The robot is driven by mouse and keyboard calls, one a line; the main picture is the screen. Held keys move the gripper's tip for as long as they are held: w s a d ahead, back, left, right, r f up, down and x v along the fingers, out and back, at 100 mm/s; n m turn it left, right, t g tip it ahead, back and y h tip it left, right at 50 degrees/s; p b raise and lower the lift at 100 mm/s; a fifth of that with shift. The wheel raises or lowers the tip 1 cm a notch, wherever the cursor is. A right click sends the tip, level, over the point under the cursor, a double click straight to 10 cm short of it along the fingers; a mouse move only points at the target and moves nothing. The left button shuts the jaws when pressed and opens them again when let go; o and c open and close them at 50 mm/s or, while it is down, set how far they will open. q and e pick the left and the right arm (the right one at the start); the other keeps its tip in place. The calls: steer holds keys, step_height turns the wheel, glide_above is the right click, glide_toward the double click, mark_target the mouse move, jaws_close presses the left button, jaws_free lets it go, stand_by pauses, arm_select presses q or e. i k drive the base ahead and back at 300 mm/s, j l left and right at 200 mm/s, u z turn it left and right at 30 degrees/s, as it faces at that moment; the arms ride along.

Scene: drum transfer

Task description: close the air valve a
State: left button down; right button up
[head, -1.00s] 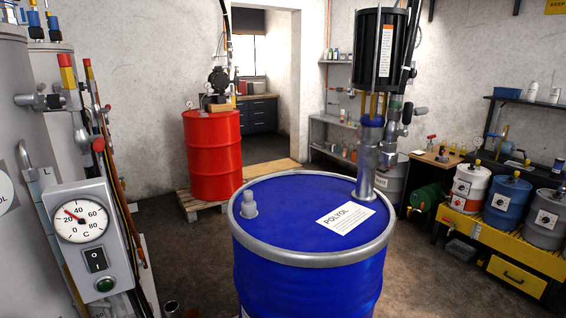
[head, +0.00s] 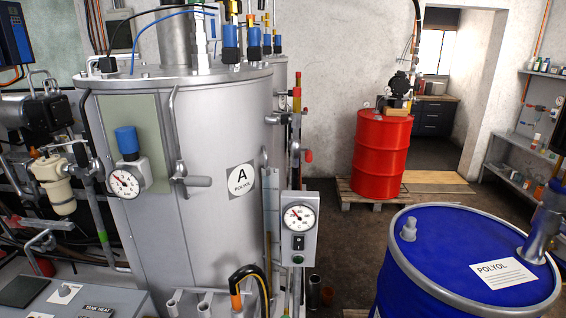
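The grey tank marked "A POLYOL" (head: 215,215) stands in the left half of the head view. A regulator with a blue knob (head: 126,140) and a round gauge (head: 124,184) is on its front. A grey lever handle (head: 192,181) sticks out to the right of the gauge. Several blue fittings with brass tops (head: 231,42) stand on the tank lid, and a thin blue air line (head: 165,22) runs over it. No label marks which of these is air valve A, so I cannot tell. Neither of my grippers is in view.
A gauge and switch box (head: 297,230) stands right of the tank. A blue polyol drum (head: 420,268) is at the lower right. A red drum (head: 381,155) stands on a pallet behind. A control panel (head: 75,295) is at the lower left. Dark floor lies between tank and drums.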

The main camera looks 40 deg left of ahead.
mark_target(79, 150)
steer(key=u, duration=2.4)
